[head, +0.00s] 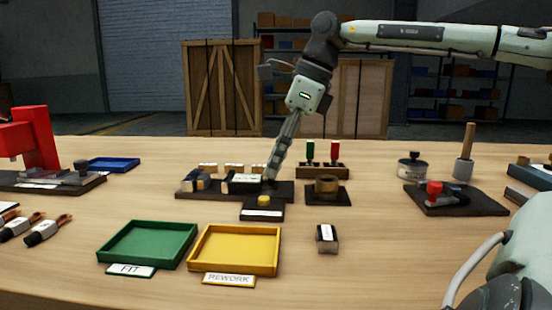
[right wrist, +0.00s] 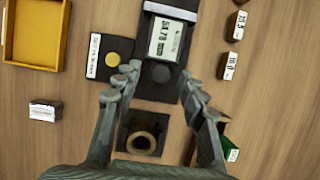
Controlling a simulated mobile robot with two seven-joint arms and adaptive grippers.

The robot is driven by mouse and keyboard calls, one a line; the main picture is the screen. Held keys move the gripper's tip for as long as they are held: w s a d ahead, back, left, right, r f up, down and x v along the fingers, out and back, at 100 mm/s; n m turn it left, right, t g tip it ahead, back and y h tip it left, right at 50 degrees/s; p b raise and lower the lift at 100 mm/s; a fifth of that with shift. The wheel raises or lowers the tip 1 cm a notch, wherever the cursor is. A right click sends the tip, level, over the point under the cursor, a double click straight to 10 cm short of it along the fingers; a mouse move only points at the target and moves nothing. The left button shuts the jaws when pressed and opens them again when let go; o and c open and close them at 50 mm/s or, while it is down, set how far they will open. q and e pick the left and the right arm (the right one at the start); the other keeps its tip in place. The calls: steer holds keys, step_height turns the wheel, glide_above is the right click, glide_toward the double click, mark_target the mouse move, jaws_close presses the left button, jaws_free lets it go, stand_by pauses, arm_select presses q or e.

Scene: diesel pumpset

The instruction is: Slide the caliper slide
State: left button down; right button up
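The caliper lies on a dark board (head: 215,194) in the middle of the table. Its slide carries a pale display (head: 243,180), which reads about 51.70 in the right wrist view (right wrist: 167,40). A dark round knob (right wrist: 158,72) sits beside the display. My right gripper (head: 272,178) reaches down at the right part of the board. In the right wrist view its fingers (right wrist: 158,82) are spread apart, one on each side of the knob, with a visible gap. Contact with the slide cannot be made out. My left gripper is not in view.
A small box with a yellow button (head: 263,203) stands in front of the board. A ring on a dark plate (head: 326,186) and a stand with green and red handles (head: 322,171) are close on the right. Green (head: 120,257) and yellow (head: 235,270) trays are in front.

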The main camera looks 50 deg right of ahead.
steer(key=v, duration=1.2)
stand_by(0.5)
